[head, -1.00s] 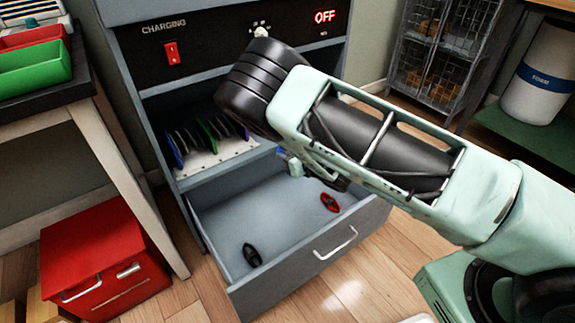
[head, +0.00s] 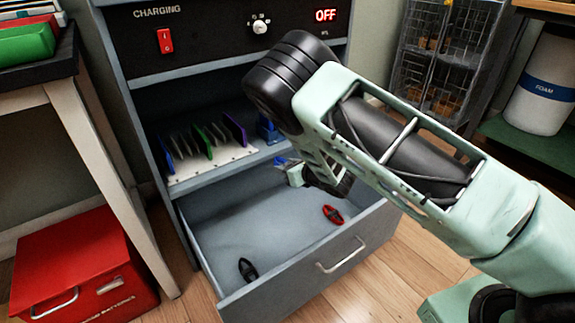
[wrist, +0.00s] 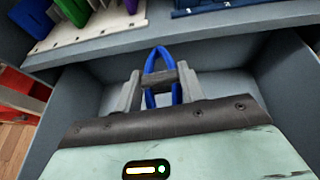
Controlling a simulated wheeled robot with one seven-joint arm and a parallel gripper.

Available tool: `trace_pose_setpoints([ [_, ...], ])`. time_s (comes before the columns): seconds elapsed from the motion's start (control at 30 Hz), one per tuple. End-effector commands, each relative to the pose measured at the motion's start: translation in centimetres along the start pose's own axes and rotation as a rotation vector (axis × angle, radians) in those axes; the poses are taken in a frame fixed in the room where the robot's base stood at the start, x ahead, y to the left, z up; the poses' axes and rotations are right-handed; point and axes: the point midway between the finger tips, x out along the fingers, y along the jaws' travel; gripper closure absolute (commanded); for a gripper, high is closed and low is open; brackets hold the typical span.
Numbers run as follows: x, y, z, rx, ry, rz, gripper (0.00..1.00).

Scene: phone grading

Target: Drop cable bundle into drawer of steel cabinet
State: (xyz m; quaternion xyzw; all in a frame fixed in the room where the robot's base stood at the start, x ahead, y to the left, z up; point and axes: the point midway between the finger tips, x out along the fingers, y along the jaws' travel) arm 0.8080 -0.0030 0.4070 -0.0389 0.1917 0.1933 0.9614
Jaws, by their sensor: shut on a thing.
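A blue cable bundle (wrist: 160,56), a loop, is pinched upright between the two grey fingers of my gripper (wrist: 158,80). In the head view my gripper (head: 297,174) is over the back part of the open drawer (head: 245,225), just in front of the shelf edge, with a bit of the blue bundle (head: 281,160) showing. The drawer is the lower one of the grey steel cabinet (head: 158,165). A black cable bundle (head: 248,270) and a red cable bundle (head: 332,214) lie on its floor. My forearm hides part of the cabinet.
The shelf above the drawer holds a white rack (head: 215,168) with several upright phones and a blue item (head: 268,130). A red battery box (head: 85,268) stands on the floor at left, beside a table leg (head: 110,165). The drawer's middle floor is clear.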

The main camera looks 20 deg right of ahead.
Motion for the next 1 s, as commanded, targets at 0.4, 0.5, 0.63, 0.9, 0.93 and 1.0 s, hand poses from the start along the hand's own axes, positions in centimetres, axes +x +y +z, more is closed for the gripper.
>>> trace_pose_setpoints([
  [0.4,0.6,0.0,-1.4,0.0,-0.001,0.0,0.83],
  [0.5,0.6,0.0,-1.4,0.0,-0.001,0.0,0.44],
  [0.63,0.6,0.0,-1.4,0.0,-0.001,0.0,0.35],
  [0.9,0.1,0.0,-1.4,0.0,0.0,0.0,0.35],
  [0.93,-0.1,0.0,-1.4,0.0,0.0,0.0,0.35],
  [1.0,-1.1,0.0,-1.3,0.001,0.002,-0.001,0.35],
])
